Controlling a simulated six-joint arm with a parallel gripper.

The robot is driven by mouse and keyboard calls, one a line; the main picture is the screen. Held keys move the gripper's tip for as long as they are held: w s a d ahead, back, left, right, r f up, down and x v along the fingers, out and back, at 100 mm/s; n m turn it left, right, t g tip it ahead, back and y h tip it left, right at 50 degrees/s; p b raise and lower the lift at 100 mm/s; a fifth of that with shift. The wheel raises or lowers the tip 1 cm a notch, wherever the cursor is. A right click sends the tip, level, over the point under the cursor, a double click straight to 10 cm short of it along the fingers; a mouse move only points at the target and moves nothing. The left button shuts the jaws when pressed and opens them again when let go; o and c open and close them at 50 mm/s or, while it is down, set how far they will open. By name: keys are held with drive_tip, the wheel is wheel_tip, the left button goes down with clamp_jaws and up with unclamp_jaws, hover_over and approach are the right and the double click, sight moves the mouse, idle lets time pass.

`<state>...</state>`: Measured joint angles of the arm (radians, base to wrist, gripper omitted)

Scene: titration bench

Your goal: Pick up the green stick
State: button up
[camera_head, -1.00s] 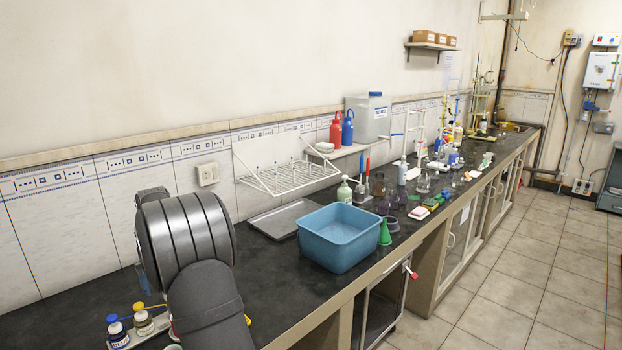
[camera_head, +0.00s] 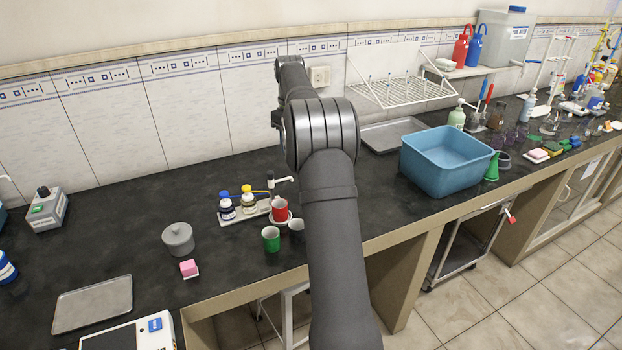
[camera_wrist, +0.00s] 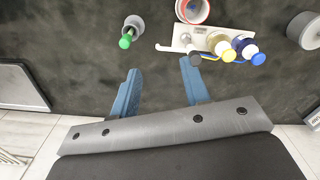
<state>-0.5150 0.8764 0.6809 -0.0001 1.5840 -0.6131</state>
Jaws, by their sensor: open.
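The green stick (camera_wrist: 125,42) shows in the wrist view as a round green tip rising from a small grey round holder (camera_wrist: 136,25), left of centre near the top. Most of the stick's length is not seen from this angle. My gripper (camera_wrist: 160,69) has two blue fingers spread apart with nothing between them. The stick's tip is just above and slightly left of the left finger's tip, apart from it. In the head view I cannot make out the stick or my gripper's fingers; my arm covers part of that bench area.
Beside the stick are a red cup (camera_wrist: 192,10) and a tray of bottles with a white spout (camera_wrist: 170,48). The head view also shows a green cup (camera_head: 270,240), a grey lidded pot (camera_head: 178,239), a blue basin (camera_head: 447,165) and a metal tray (camera_head: 392,134).

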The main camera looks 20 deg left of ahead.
drive_tip(key=w+d+r+n, duration=0.3)
drive_tip(key=w+d+n, duration=0.1)
drive_tip(key=w, duration=0.2)
drive_tip(key=f, duration=1.1)
drive_tip(key=shift+s+a+f, duration=0.25)
drive_tip(key=shift+f, duration=0.05)
drive_tip(key=shift+s+f, duration=0.15)
drive_tip(key=shift+f, duration=2.55)
clamp_jaws()
